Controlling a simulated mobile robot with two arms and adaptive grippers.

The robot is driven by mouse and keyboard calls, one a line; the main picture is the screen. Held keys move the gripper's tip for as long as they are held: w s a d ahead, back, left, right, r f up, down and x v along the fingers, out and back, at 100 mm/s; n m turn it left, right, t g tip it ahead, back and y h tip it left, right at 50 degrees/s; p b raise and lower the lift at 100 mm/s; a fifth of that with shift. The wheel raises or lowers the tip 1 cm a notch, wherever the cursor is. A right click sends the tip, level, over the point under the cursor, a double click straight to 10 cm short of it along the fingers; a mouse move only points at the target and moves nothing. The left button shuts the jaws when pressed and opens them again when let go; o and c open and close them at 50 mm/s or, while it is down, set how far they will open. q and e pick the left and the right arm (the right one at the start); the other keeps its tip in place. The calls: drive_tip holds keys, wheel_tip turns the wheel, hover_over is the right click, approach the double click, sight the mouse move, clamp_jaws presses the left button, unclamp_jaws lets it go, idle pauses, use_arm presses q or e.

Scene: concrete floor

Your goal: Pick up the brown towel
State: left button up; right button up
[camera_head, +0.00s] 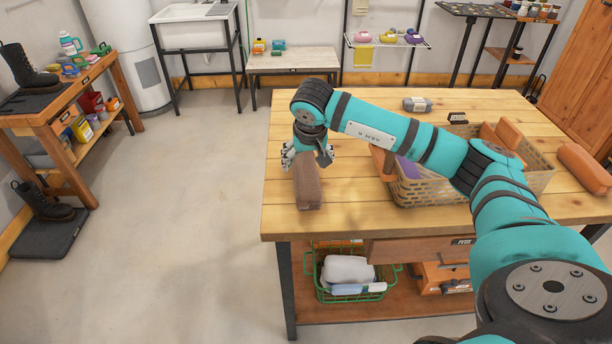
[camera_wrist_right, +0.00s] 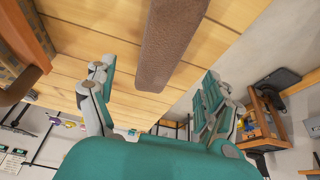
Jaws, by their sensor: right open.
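The brown towel (camera_head: 307,188) lies folded into a long block near the left edge of the wooden table. In the right wrist view the brown towel (camera_wrist_right: 174,42) reaches between the two fingers from the far side. My right gripper (camera_head: 306,157) is at the towel's far end, pointing down, and hides part of that end. In the right wrist view my right gripper (camera_wrist_right: 152,96) is open, with one finger on each side of the towel and visible gaps between. My left gripper is not in view.
A woven basket (camera_head: 432,192) with orange and purple items stands right of the towel, under my right arm. A grey roll (camera_head: 417,104) and an orange-brown roll (camera_head: 584,168) also lie on the wooden table (camera_head: 350,215). A green basket (camera_head: 322,290) sits on the lower shelf.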

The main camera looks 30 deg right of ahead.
sight(306, 172)
drive_tip(key=x, duration=0.4)
drive_tip(key=shift+w+f+p, duration=0.1)
drive_tip(key=shift+f+p, duration=0.15)
drive_tip(key=shift+p, duration=0.05)
drive_tip(key=shift+p+x, duration=0.9)
drive_tip(key=shift+x, duration=1.75)
drive_tip(key=shift+a, duration=0.1)
drive_tip(key=c, duration=1.3)
drive_tip(key=shift+c, duration=0.3)
drive_tip(key=shift+r, duration=0.1)
